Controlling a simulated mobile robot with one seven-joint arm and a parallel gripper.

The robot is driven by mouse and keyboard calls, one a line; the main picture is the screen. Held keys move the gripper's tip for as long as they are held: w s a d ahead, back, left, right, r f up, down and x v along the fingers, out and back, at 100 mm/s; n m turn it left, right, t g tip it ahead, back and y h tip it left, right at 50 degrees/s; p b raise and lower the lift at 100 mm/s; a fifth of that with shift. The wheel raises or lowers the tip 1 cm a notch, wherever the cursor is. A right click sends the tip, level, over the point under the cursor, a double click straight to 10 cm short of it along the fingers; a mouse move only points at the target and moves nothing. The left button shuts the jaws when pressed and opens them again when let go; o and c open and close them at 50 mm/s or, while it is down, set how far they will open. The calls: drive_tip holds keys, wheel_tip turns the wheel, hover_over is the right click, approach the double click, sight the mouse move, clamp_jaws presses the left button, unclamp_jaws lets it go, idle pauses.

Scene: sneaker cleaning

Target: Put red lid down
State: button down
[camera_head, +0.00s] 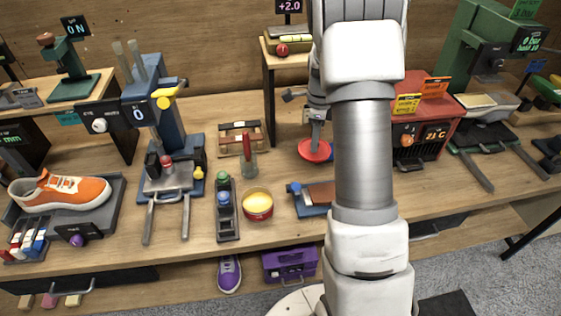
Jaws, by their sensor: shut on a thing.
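The red lid (313,151) is a flat red disc with a bluish part at its edge. It is in the middle of the head view, just left of my arm. My gripper (317,138) is shut on the red lid from above. The lid is low over the wooden bench (285,134); I cannot tell whether it touches the bench. My arm hides the area right of the lid. A round tin (258,204) with a red and yellow side and a pale yellow top stands open in front, to the left.
A blue block with a brown top (318,196) lies in front of the lid. A red box (425,125) is to the right. Some bare wood lies between the lid and the tin.

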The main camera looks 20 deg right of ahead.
drive_tip(key=shift+w+d+f, duration=0.15)
drive_tip(key=shift+w+d, duration=0.05)
drive_tip(key=shift+d, duration=0.35)
drive_tip(key=w+a+f, duration=0.2)
drive_tip(key=w, duration=0.1)
drive_tip(key=w+a+f, duration=0.2)
drive_tip(key=w, duration=0.1)
drive_tip(key=w+a+f+p, duration=0.1)
drive_tip(key=w+a+f, duration=0.2)
drive_tip(key=shift+a, duration=0.1)
drive_tip(key=shift+f, duration=1.95)
drive_tip(key=shift+f, duration=0.2)
drive_tip(key=c, duration=0.6)
unclamp_jaws()
drive_tip(key=shift+c, duration=0.2)
drive_tip(key=shift+r, duration=0.1)
